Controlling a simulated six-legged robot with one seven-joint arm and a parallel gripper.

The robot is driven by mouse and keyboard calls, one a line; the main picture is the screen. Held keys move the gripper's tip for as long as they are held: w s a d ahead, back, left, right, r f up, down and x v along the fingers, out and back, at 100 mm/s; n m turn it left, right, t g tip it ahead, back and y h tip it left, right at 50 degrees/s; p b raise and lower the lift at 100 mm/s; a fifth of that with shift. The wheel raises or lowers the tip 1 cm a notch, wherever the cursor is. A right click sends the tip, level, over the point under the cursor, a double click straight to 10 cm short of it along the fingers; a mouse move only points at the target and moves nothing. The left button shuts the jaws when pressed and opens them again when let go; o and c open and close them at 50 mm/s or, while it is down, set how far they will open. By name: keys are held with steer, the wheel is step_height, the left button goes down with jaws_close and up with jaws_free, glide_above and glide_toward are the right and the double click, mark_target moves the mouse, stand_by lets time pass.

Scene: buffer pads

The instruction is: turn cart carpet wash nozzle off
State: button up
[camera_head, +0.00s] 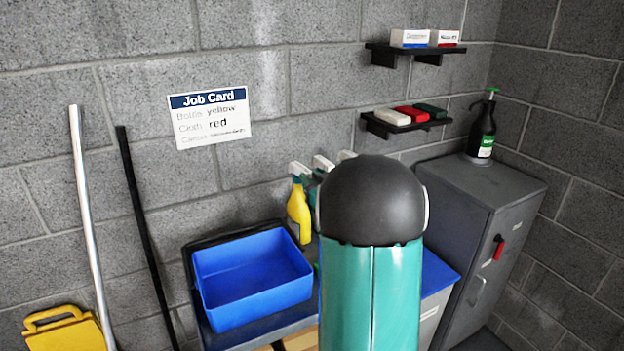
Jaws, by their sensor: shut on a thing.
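On the cart (220,339) stand several spray bottles with pale heads. A yellow bottle (299,215) stands upright just right of the blue tub, with a pale trigger head (299,168) showing above it. Two more pale heads (322,162) and (346,156) show further right; their bottles are mostly hidden behind my arm. I cannot read any label, so I cannot tell which bottle is the carpet wash, nor how its nozzle is set. My gripper is not visible; my teal and black arm link covers the middle of the cart.
A blue tub (250,275) sits on the cart's left. A grey cabinet (470,235) with a red handle stands at right, with a dark pump bottle (482,130) on top. Two wall shelves (408,127) hold small boxes and cloths.

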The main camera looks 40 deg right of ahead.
steer(key=o, duration=0.5)
steer(key=shift+o, duration=0.2)
steer(key=shift+s, duration=0.1)
steer(key=v, duration=0.7)
stand_by(0.4)
